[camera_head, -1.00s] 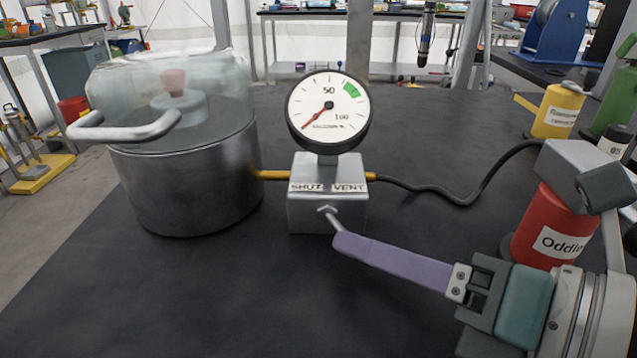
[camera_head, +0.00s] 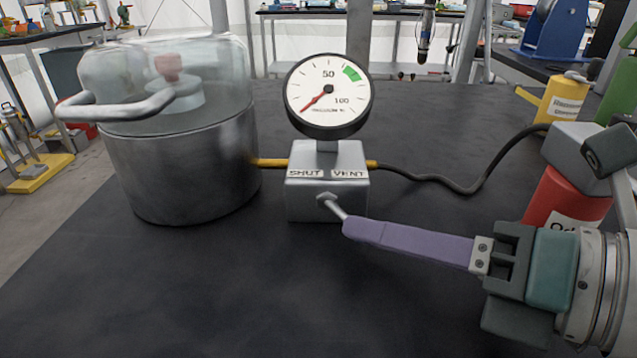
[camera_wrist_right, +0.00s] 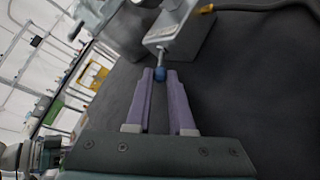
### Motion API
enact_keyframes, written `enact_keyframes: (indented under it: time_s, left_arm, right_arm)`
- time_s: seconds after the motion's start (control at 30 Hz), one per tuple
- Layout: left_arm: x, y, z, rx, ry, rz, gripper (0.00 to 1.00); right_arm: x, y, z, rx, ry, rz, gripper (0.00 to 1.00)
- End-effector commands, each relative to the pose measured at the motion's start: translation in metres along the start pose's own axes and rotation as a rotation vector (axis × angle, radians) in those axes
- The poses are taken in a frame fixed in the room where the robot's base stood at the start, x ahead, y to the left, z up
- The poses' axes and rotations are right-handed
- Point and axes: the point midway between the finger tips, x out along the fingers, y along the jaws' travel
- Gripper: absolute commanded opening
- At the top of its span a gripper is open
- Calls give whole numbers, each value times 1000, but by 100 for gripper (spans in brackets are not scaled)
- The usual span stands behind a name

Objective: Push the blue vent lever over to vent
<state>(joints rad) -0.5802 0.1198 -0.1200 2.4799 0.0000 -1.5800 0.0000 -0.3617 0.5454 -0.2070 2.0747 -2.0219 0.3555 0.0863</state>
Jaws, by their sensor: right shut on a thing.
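The vent lever is a thin metal rod (camera_head: 336,208) on the front of a grey valve box (camera_head: 305,205) labelled SHUT at left and VENT at right. It slants down to the right, toward the VENT side. Its blue knob (camera_wrist_right: 160,74) shows in the right wrist view, between the purple fingertips. My right gripper (camera_head: 350,228) reaches in from the right, shut on the knob; its fingers hide the knob in the head view. It also shows in the right wrist view (camera_wrist_right: 160,78).
A gauge (camera_head: 328,96) stands on the valve box, needle at its low end. A steel pot (camera_head: 180,175) with a clear dome is at left. A black hose (camera_head: 440,187) runs right. A red bottle (camera_head: 560,195) stands near my right wrist. The front black tabletop (camera_head: 230,290) is clear.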

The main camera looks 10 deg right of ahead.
Motion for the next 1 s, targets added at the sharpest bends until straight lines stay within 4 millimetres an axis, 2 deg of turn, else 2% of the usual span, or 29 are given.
enact_keyframes:
  time_s: [0.03,0.37,0.4,0.5,0.8,1.0]
  left_arm:
    - [5,0,2,0,0,0,0]
    - [4,0,1,0,0,0,0]
    - [4,0,1,0,0,0,0]
    - [4,0,1,0,0,0,0]
    - [5,0,1,0,0,0,0]
    - [6,0,2,0,0,0,0]
  right_arm:
    - [0,-4,-1,-10,10,6,0]
    - [-1,-2,1,-8,19,14,0]
    - [-1,-2,1,-8,19,14,23]
    - [-1,-2,1,-8,19,14,33]
    - [-3,-2,1,-7,20,14,33]
    - [-26,-3,0,-9,24,12,33]
